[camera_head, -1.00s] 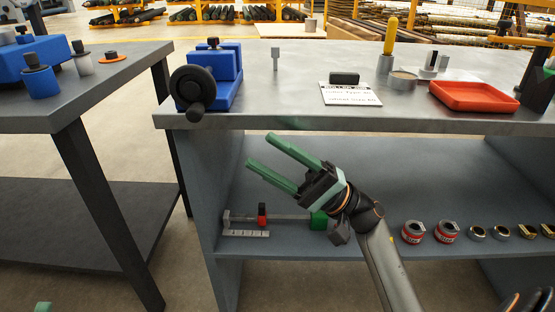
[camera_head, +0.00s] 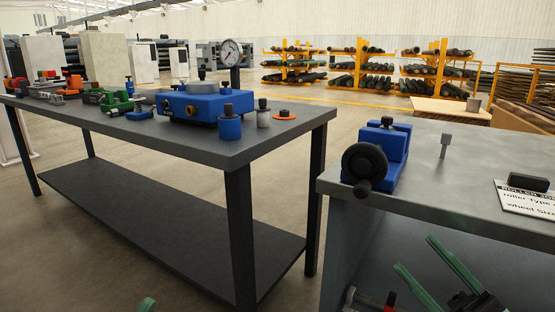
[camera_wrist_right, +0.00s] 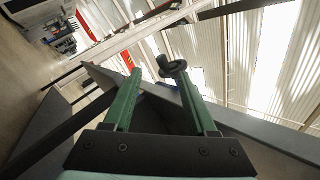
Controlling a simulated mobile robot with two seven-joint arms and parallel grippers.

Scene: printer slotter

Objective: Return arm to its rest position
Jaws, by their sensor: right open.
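My right gripper (camera_head: 415,254) is at the lower right of the head view, in front of the right workbench. Its two green fingers are apart with nothing between them. In the right wrist view the gripper (camera_wrist_right: 158,76) is also open and empty, fingers pointing up the picture. Most of the right arm lies outside the head view. Only a green tip of my left gripper (camera_head: 147,304) shows at the bottom edge of the head view, so its state cannot be told.
The right workbench (camera_head: 450,160) carries a blue vise (camera_head: 385,150), a small grey post (camera_head: 445,145) and a label card (camera_head: 530,198). The dark left table (camera_head: 185,142) holds a blue device (camera_head: 195,105) and several fixtures. Open floor (camera_head: 175,190) lies around and between them.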

